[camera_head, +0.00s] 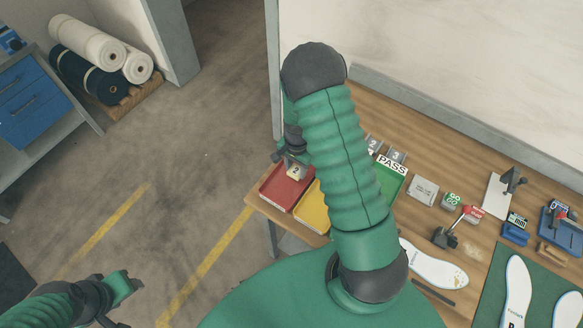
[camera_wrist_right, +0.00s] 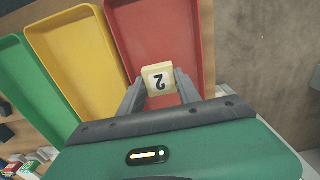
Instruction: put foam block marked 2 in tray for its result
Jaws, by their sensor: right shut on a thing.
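The cream foam block marked 2 (camera_head: 295,171) is held between the two fingers of my right gripper (camera_head: 293,163), at the red tray. In the right wrist view the block (camera_wrist_right: 158,76) sits between the fingertips of the gripper (camera_wrist_right: 160,90), over the red tray (camera_wrist_right: 198,35). I cannot tell whether the block touches the tray floor. The red tray (camera_head: 282,190) is leftmost on the bench, then the yellow tray (camera_head: 311,209), partly behind my right arm, then the green tray (camera_head: 391,183) with a PASS label. My left gripper (camera_head: 128,289) is at the lower left, away from the bench.
Grey pieces with numbers (camera_head: 396,155) stand behind the PASS label. Gauges, small blocks and a white insole (camera_head: 436,266) lie to the right on the wooden bench. A green mat (camera_head: 493,300) carries more insoles. Open floor (camera_head: 150,170) lies left of the bench.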

